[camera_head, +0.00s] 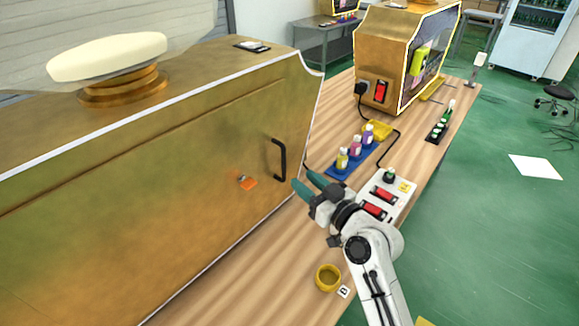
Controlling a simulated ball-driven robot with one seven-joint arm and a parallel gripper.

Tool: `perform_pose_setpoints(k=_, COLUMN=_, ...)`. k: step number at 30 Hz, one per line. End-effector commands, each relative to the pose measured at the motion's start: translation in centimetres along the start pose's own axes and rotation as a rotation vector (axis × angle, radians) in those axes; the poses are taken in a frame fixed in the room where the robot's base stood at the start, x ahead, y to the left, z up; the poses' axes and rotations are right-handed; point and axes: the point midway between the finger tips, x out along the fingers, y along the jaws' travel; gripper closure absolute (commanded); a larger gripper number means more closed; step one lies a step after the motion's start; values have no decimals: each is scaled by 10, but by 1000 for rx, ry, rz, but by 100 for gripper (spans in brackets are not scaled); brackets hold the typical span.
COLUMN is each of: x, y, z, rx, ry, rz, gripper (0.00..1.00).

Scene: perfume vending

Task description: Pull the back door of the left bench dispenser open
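The left bench dispenser (228,70) is a large gold box with a white edge, filling the left of the view. Its back door (130,165) is a wide gold panel that looks shut, flush with the housing. A black bar handle (282,160) stands upright near the panel's right end.
A power strip (400,190) with red switches lies behind my gripper. A blue tray (338,168) holds several small bottles. A yellow ring-shaped cup (328,278) stands on the wooden bench (265,265). A second gold dispenser (385,50) stands farther back.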

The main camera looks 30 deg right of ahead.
Motion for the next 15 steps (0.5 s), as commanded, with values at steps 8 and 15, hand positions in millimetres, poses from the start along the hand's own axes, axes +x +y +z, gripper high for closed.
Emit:
perform_pose_setpoints(k=8, x=49, y=-1, z=-2, rx=-2, ry=-2, rz=-2, gripper=62)
perform_pose_setpoints(k=15, x=67, y=-1, z=0, rx=-1, ry=-3, rz=-2, gripper=62)
